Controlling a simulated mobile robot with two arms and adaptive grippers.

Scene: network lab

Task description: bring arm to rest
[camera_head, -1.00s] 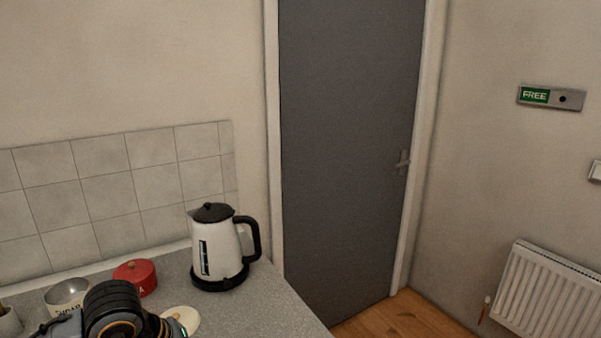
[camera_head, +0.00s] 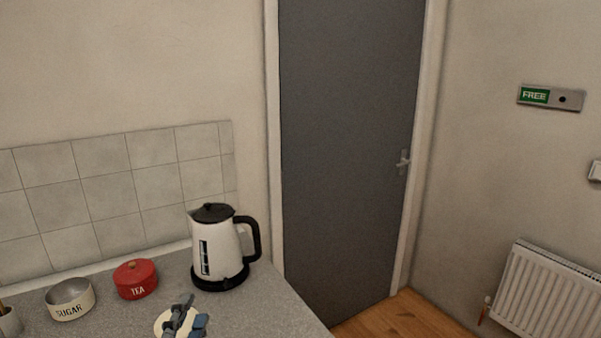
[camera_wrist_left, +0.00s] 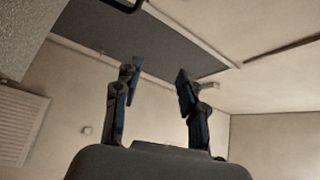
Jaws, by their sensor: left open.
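My left gripper (camera_head: 186,318) shows at the bottom of the head view, in front of a pale round lid (camera_head: 162,322) on the counter. I cannot tell whether it touches the lid. In the left wrist view my left gripper (camera_wrist_left: 158,82) has its two fingers apart with nothing between them. Beyond them are the walls, the ceiling and the grey door (camera_wrist_left: 160,40), seen tilted. My right gripper is in neither view.
The grey worktop (camera_head: 250,308) bears an open sugar tin (camera_head: 70,312), a closed red tea tin (camera_head: 136,290) and a white kettle (camera_head: 218,248). A shut grey door (camera_head: 345,150) is behind. A radiator (camera_head: 545,295) is at the right.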

